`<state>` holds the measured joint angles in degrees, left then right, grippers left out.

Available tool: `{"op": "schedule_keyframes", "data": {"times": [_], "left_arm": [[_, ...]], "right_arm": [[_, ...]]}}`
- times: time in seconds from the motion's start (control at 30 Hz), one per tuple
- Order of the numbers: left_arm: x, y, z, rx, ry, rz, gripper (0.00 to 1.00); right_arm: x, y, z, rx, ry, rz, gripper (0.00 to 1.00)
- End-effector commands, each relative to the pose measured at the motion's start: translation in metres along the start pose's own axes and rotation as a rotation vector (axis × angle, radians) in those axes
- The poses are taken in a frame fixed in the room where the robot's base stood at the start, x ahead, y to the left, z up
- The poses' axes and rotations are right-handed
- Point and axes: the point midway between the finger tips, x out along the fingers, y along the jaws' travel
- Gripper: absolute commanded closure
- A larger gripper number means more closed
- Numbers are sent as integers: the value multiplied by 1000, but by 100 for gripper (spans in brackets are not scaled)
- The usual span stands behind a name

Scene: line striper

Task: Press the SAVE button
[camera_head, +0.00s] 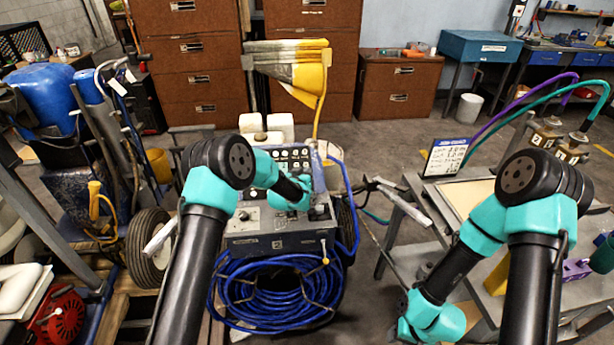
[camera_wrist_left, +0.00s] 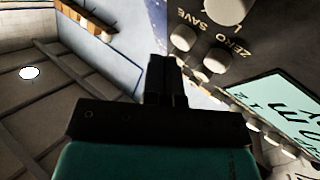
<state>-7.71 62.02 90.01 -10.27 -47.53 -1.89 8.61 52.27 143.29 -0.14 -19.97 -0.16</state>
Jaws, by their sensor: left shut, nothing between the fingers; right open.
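The SAVE button (camera_wrist_left: 183,38) is a pale round button beside the SAVE lettering on the dark panel in the left wrist view. The ZERO button (camera_wrist_left: 217,60) is just right of it. My left gripper (camera_wrist_left: 165,62) is shut and empty, its tips close to the panel's edge, left of and below the SAVE button in the picture. I see no contact with the button. In the head view my left wrist hangs over the line striper's control panel (camera_head: 270,215) and hides part of it. My right wrist shows low at the right, but its fingers do not.
A blue coiled hose (camera_head: 265,300) hangs on the striper's front. A metal cart (camera_head: 415,215) with a sign (camera_head: 443,157) stands at the right. A blue machine (camera_head: 65,195) stands at the left. A lit teal display (camera_wrist_left: 275,110) shows in the left wrist view.

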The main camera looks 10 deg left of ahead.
Motion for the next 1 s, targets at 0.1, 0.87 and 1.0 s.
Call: {"op": "schedule_keyframes", "data": {"times": [0.1,0.87,1.0], "left_arm": [[0,-2,9,2,-11,-2,100],[5,-9,13,4,-11,-5,100],[5,-9,14,4,-12,-5,100]], "right_arm": [[0,0,0,0,0,0,57],[0,0,0,0,0,0,57],[0,0,0,0,0,0,57]]}}
